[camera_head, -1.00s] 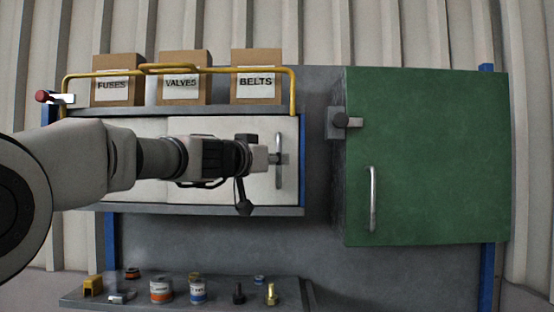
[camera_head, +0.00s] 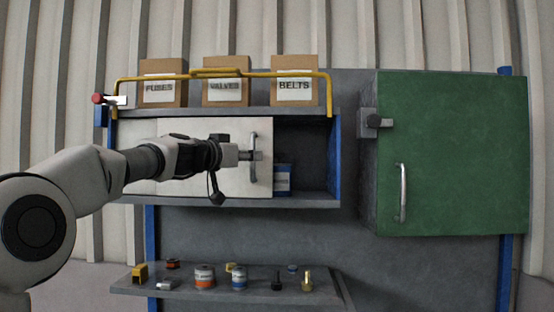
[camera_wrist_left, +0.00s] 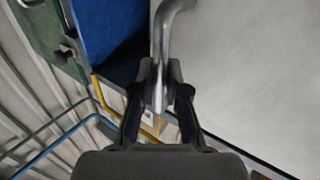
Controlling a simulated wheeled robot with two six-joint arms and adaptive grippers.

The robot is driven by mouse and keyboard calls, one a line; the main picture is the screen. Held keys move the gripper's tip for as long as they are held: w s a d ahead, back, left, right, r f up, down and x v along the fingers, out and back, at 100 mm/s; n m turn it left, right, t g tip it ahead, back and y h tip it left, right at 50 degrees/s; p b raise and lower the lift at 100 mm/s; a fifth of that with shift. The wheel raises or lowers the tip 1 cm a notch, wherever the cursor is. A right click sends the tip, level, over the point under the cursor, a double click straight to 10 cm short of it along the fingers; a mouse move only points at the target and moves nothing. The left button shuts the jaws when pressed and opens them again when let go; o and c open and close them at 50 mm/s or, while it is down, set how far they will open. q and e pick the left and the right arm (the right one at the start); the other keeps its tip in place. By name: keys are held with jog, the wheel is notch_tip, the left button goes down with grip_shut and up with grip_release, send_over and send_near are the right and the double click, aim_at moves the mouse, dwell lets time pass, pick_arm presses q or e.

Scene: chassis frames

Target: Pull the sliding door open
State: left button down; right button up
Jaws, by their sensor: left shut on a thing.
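The white sliding door (camera_head: 225,183) stands partly open in the shelf unit. Its right edge sits left of the unit's right side wall, leaving a dark gap. The upright metal bar handle (camera_head: 254,175) is near the door's right edge. It also shows in the left wrist view (camera_wrist_left: 160,40). My left gripper (camera_head: 250,156) comes in from the left and is shut on this handle. In the left wrist view its two fingers (camera_wrist_left: 158,92) close around the bar. My right gripper is not in view.
A blue object (camera_head: 284,181) shows inside the opening. Boxes stand above, behind a yellow rail (camera_head: 300,73). A green cabinet (camera_head: 455,150) is at the right. A lower shelf (camera_head: 225,286) holds several small parts. Another white panel (camera_head: 138,140) is at the left.

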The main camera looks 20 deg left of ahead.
pick_arm(q)
jog(key=s+a, duration=0.2)
jog(key=a, duration=0.6)
jog(key=c, duration=1.5)
grip_release()
jog(key=shift+s, duration=0.1)
jog(key=shift+c, duration=0.2)
jog(key=o, duration=0.4)
jog(key=shift+a, duration=0.1)
jog(key=shift+c, duration=0.2)
jog(key=v, duration=0.6)
jog(key=shift+a+f, duration=0.25)
jog(key=shift+f, duration=0.1)
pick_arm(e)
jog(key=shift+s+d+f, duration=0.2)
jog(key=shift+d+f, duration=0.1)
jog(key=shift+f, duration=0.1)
